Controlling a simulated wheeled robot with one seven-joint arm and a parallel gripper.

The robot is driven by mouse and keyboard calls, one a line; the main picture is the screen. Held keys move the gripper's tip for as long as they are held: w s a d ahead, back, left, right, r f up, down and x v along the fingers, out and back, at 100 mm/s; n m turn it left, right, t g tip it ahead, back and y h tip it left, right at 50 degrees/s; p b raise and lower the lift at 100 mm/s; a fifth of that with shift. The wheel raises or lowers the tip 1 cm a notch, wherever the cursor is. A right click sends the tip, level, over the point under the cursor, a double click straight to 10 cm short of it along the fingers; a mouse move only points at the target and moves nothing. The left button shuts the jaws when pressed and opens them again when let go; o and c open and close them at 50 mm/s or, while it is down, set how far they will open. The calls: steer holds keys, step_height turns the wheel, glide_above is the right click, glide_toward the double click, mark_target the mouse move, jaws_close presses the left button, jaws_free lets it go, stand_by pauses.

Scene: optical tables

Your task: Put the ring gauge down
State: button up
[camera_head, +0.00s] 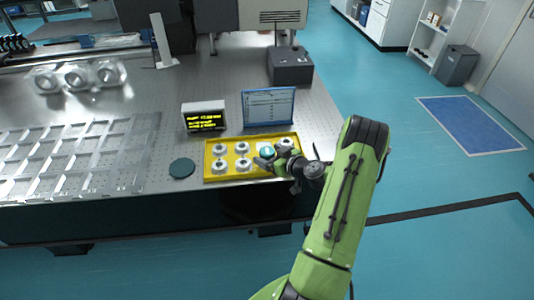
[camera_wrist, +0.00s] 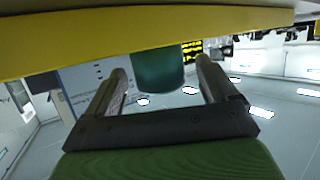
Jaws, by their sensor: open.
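A yellow tray (camera_head: 214,177) lies near the table's front edge and holds several white ring-shaped pieces (camera_head: 219,166) with dark centres. My gripper (camera_head: 268,157) is over the tray's right part, open, with its fingers around a teal round piece (camera_head: 267,152). In the wrist view this teal piece (camera_wrist: 160,70) shows between the two spread fingers, with a gap on each side. I cannot tell whether it is the ring gauge. Its far end is hidden by the yellow tray edge (camera_wrist: 120,32). My gripper also hides part of the tray.
A dark teal disc (camera_head: 182,168) lies left of the tray. A small display with yellow text (camera_head: 205,117) and a blue-framed panel (camera_head: 268,107) stand behind it. A dark box (camera_head: 290,65) is farther back. A clear rack (camera_head: 75,155) covers the table's left.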

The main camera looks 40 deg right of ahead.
steer(key=v, duration=1)
steer(key=w+a+r+n+g+y, duration=0.15)
steer(key=a+r+g, duration=0.3)
steer(key=a, duration=0.65)
steer(key=a+r+n+g+y, duration=0.25)
steer(key=a+r, duration=0.25)
steer(key=a, duration=0.6)
steer(key=s+a+r+m+h, duration=0.1)
steer(key=s+a+r, duration=0.1)
steer(key=s, duration=0.3)
steer(key=s+a+r+m+g+h, duration=0.1)
steer(key=s+a+r, duration=0.2)
steer(key=s, duration=0.3)
steer(key=s+a+r+m+h, duration=0.1)
steer(key=s+a+r, duration=0.2)
steer(key=s+r, duration=0.1)
steer(key=shift+s+m+h, duration=0.4)
steer(key=shift+s, duration=0.45)
